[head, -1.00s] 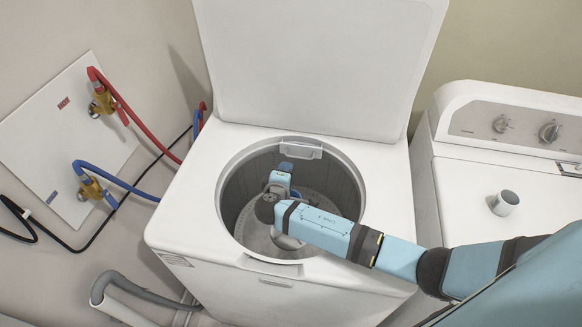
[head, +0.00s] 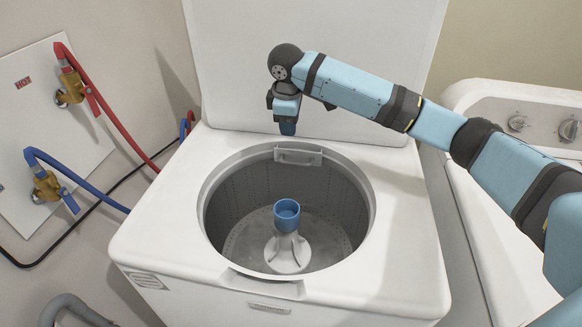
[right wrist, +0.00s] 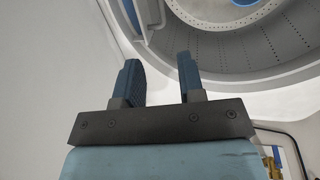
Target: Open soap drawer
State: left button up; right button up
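The white top-loading washer (head: 160,232) stands with its lid (head: 225,65) raised. A small pale grey tray-like piece, probably the soap drawer (head: 298,157), sits at the back inner rim of the tub opening. Part of it also shows at the top of the right wrist view (right wrist: 150,14). My right gripper (head: 287,127) points down just behind and above that piece, in front of the lid, apart from it. In the right wrist view its two fingers (right wrist: 158,75) stand apart with nothing between them. My left gripper is not in view.
The tub (head: 335,195) holds an agitator with a blue cap (head: 287,214) and no laundry shows. A second white machine (head: 495,200) stands at the right. Red and blue hoses (head: 110,108) run along the left wall. The washer's front top is clear.

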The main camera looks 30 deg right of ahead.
aim_at(291, 164)
jog(key=f, duration=0.4)
jog(key=w+d+f+b, duration=0.1)
jog(key=f, duration=0.4)
jog(key=w+f, duration=0.1)
jog(key=f, duration=0.3)
jog(key=shift+d+f, duration=0.2)
jog(key=shift+f, duration=0.05)
grip_shut()
